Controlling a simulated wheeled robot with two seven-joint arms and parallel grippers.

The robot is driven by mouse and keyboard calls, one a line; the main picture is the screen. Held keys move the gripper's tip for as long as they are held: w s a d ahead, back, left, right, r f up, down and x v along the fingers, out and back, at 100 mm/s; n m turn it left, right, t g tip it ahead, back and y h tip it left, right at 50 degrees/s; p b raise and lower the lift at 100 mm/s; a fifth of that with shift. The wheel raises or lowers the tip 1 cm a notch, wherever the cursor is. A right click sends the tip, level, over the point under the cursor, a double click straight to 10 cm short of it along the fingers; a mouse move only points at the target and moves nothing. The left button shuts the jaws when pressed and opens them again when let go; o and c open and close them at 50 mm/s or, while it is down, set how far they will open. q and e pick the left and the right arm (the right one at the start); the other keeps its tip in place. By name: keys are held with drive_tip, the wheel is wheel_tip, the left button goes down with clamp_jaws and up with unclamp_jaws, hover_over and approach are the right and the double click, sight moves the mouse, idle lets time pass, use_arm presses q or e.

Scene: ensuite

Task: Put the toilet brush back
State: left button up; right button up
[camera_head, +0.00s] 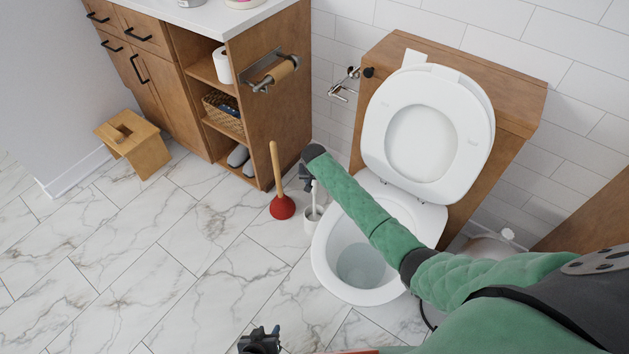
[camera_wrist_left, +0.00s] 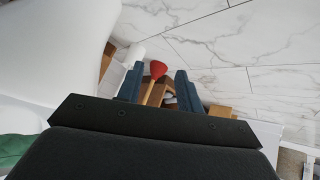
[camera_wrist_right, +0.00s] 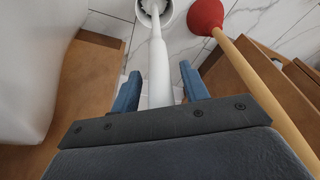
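The white toilet brush (camera_head: 314,196) stands with its handle up beside the toilet, left of the bowl. Its lower end is within the round opening of the white holder (camera_head: 311,224); how deep it sits I cannot tell. In the right wrist view the brush handle (camera_wrist_right: 159,72) runs between the blue fingers of my right gripper (camera_wrist_right: 160,88), with small gaps on both sides, so the gripper looks open around it. The holder's rim (camera_wrist_right: 170,14) and dark bristles show at the top. My left gripper (camera_head: 260,341) is open and empty, low over the floor; its fingers (camera_wrist_left: 157,84) are apart.
A red plunger (camera_head: 282,206) with a wooden handle stands close left of the holder. The toilet (camera_head: 330,270) is close right, seat raised. A wooden vanity (camera_head: 270,120) with a paper holder stands behind. A stool (camera_head: 140,152) is far left. The left floor is clear.

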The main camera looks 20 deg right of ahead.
drive_tip(key=shift+r, duration=0.15)
use_arm(q)
drive_tip(key=r, duration=0.2)
drive_tip(key=r+p, duration=0.1)
drive_tip(key=r, duration=0.1)
drive_tip(key=shift+w, duration=0.25)
use_arm(e)
drive_tip(key=v, duration=1.2)
use_arm(q)
drive_tip(key=shift+f, duration=0.2)
